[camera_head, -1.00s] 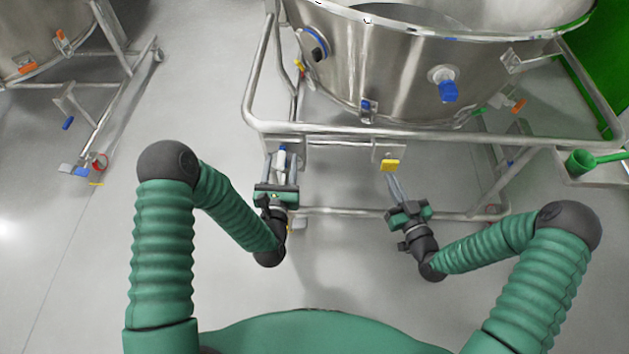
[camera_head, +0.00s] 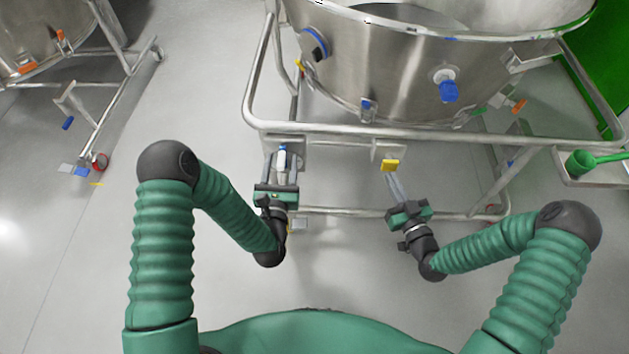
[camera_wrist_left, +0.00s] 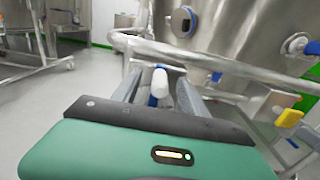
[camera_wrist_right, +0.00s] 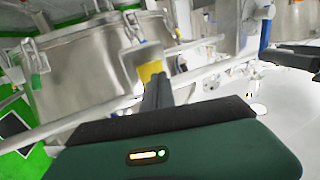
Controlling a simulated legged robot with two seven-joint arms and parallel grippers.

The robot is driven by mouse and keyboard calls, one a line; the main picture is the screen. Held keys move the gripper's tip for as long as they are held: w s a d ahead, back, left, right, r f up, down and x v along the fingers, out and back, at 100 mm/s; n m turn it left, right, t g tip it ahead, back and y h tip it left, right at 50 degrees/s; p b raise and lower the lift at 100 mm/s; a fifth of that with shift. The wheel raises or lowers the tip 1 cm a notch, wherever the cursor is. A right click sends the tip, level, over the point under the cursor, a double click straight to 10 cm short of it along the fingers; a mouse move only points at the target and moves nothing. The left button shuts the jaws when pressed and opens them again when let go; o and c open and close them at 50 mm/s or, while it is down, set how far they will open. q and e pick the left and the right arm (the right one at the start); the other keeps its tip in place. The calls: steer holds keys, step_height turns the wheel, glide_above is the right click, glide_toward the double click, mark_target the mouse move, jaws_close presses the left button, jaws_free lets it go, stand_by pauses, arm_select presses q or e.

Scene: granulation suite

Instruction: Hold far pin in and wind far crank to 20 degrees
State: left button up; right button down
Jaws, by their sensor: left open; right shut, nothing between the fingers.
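A white crank handle with blue on it (camera_head: 282,157) stands below the front rail of the near steel vessel's frame. My left gripper (camera_head: 281,165) is open, with one finger on each side of this handle. The handle also shows between the fingers in the left wrist view (camera_wrist_left: 160,83). A yellow piece (camera_head: 390,165), which looks like the pin, sits on a plate under the same rail, to the right. My right gripper (camera_head: 391,177) is shut and empty, its fingertips at the yellow piece. The right wrist view shows the yellow piece (camera_wrist_right: 150,70) just beyond the fingertips; whether they touch is unclear.
The large steel vessel (camera_head: 390,65) with its blue knob (camera_head: 448,90) stands above the tubular rail (camera_head: 350,130). A lower bar (camera_head: 340,212) runs between my grippers. Another vessel frame (camera_head: 110,110) stands at the left, a green scoop (camera_head: 590,160) at the right.

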mark_target(390, 167)
stand_by(0.5)
arm_select(q)
steer(key=shift+c, duration=0.3)
arm_select(e)
steer(key=shift+w, duration=2)
arm_select(q)
jaws_close()
